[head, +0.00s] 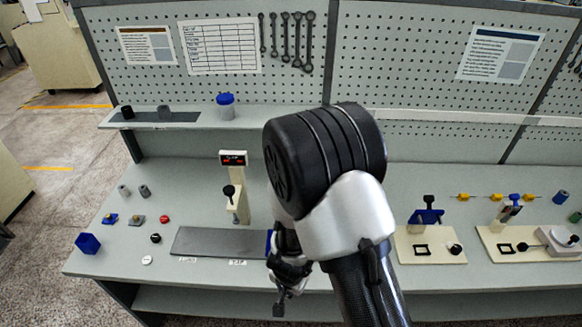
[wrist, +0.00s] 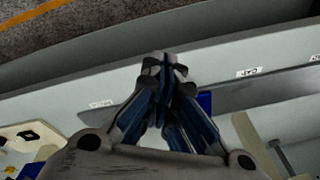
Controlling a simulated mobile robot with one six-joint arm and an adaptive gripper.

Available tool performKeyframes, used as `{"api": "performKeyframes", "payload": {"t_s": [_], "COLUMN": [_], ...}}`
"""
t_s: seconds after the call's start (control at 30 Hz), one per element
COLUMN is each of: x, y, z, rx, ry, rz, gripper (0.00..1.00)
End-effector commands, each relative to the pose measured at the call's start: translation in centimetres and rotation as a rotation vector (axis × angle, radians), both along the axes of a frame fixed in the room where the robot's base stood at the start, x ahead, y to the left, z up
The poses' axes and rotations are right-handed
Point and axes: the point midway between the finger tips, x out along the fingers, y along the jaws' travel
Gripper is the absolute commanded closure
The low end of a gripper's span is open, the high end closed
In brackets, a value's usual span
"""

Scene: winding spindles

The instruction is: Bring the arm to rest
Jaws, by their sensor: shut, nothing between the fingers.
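My arm rises from the bottom of the head view, with its large black joint in front of the bench. My gripper (head: 283,292) hangs below that joint near the bench's front edge, partly hidden by my arm. In the wrist view my gripper (wrist: 163,62) has its fingertips together and nothing between them. Behind the fingers lie the bench's front part and a dark grey strip.
The bench (head: 190,205) carries a dark grey mat (head: 215,243), a cream press (head: 236,190), a blue cube bin (head: 87,243) and several small parts. On the right stand fixtures on cream bases (head: 430,251). A shelf (head: 185,117) and pegboard stand behind. Floor is open at left.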

Motion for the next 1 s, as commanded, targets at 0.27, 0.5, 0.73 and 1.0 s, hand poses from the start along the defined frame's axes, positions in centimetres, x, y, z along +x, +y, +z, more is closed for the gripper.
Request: {"api": "performKeyframes", "payload": {"t_s": [0.27,0.5,0.73,1.0], "x": [1.7,0.3,-4.6,-12.0], "y": [0.9,-1.1,-5.6,-11.9], "z": [6.4,14.5,19.9,22.0], "rx": [0.116,0.172,0.107,-0.068], "ry": [-0.055,-0.13,-0.19,-0.217], "rz": [0.103,0.266,0.405,0.478], "gripper": [1.0,1.0,1.0,1.0]}}
